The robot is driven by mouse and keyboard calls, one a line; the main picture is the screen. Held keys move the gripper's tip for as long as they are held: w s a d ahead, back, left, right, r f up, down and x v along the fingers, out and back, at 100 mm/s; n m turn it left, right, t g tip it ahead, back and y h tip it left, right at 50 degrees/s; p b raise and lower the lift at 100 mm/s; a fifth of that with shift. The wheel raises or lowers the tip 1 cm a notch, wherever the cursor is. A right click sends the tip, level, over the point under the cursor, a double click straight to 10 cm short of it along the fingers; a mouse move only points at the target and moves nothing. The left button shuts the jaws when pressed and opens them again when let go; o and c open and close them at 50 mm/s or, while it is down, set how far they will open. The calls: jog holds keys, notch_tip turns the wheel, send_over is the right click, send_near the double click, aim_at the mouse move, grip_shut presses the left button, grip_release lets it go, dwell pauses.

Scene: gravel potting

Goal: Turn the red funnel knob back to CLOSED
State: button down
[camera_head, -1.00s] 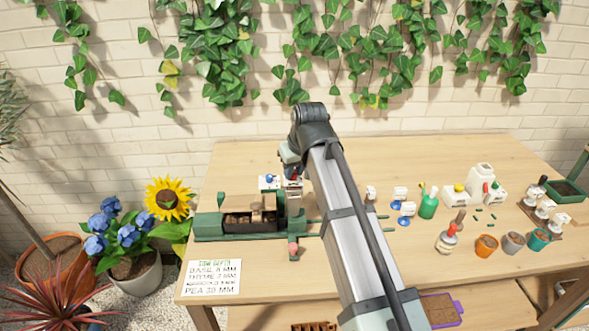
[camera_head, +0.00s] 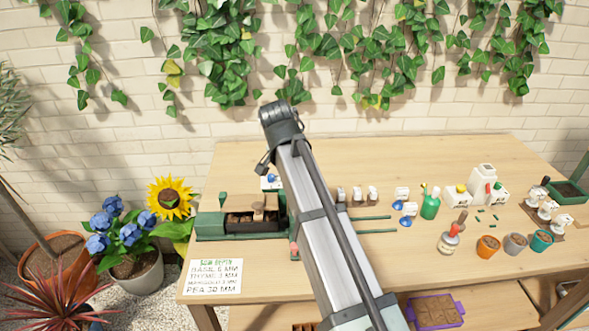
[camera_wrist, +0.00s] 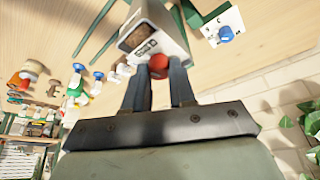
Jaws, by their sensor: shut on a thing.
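The red knob (camera_wrist: 158,66) shows in the wrist view on the lower end of a white funnel housing (camera_wrist: 172,42). The housing has a brown-filled opening and a small dark-printed label that I cannot read. My gripper (camera_wrist: 159,74) has one dark finger on each side of the knob and is shut on it. The fingers cover part of the knob, so its exact angle and setting cannot be told. In the head view my arm hides the gripper, the knob and the housing.
A white block with a blue knob (camera_wrist: 227,33) stands close by; it also shows in the head view (camera_head: 271,181). A green planter machine (camera_head: 210,225) lies left of my arm. A green bottle (camera_head: 430,207) and several small pots stand at the right.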

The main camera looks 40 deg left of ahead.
jog(key=shift+a+m+h, duration=0.1)
jog(key=shift+m+h, duration=0.4)
jog(key=shift+m, duration=0.7)
jog(key=c, duration=0.9)
grip_release()
jog(key=shift+c, duration=0.2)
jog(key=shift+s+r, duration=0.1)
jog(key=shift+r, duration=0.05)
jog(key=v, duration=1.3)
jog(key=shift+r, duration=0.2)
jog(key=shift+s, duration=0.1)
